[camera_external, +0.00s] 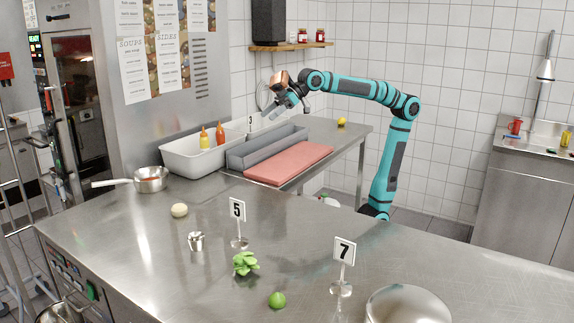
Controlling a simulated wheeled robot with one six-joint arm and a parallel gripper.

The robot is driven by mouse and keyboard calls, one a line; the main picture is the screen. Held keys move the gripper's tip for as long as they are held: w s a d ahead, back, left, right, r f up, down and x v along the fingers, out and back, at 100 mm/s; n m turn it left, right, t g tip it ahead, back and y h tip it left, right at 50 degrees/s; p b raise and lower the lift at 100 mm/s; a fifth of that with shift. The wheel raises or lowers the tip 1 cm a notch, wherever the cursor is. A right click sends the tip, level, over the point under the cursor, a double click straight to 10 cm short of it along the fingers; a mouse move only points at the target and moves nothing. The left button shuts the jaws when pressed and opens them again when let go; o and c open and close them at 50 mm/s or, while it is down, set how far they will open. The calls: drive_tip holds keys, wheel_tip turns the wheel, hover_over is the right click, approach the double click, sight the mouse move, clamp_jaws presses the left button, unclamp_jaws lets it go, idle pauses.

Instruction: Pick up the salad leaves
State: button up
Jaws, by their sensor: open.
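The salad leaves (245,263) are a small bright green bunch. They lie on the steel counter (130,233) in the foreground, just in front of the number 5 stand (238,222). My gripper (268,113) is at the end of the teal arm, raised high above the grey tray at the back and far from the leaves. It is open. A copper-brown part shows above it, and its fingers are small in this view. I see nothing between them.
Near the leaves are a green lime-like item (277,300), a small metal cup (196,241), a pale round item (179,210) and the number 7 stand (343,265). A metal dome (408,304) stands right. A saucepan (151,179), white bin (180,160) and red board (290,163) are farther back.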

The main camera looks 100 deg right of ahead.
drive_tip(key=w+a+g, duration=0.3)
drive_tip(key=w+a, duration=0.6)
drive_tip(key=a, duration=0.1)
drive_tip(key=n+g+h, duration=0.2)
drive_tip(key=g+h, duration=0.1)
drive_tip(key=g, duration=0.5)
hover_over(244, 256)
drive_tip(key=d, duration=0.1)
wheel_tip(244, 256, down, 14)
drive_tip(key=f, duration=1.2)
drive_tip(key=shift+s+f, duration=0.1)
drive_tip(key=shift+s, duration=0.2)
drive_tip(key=f, duration=0.2)
drive_tip(key=a+f, duration=0.1)
drive_tip(key=f, duration=0.1)
drive_tip(key=shift+w+f, duration=0.1)
drive_tip(key=shift+w, duration=0.15)
drive_tip(key=shift+f, duration=0.5)
drive_tip(key=c, duration=1.1)
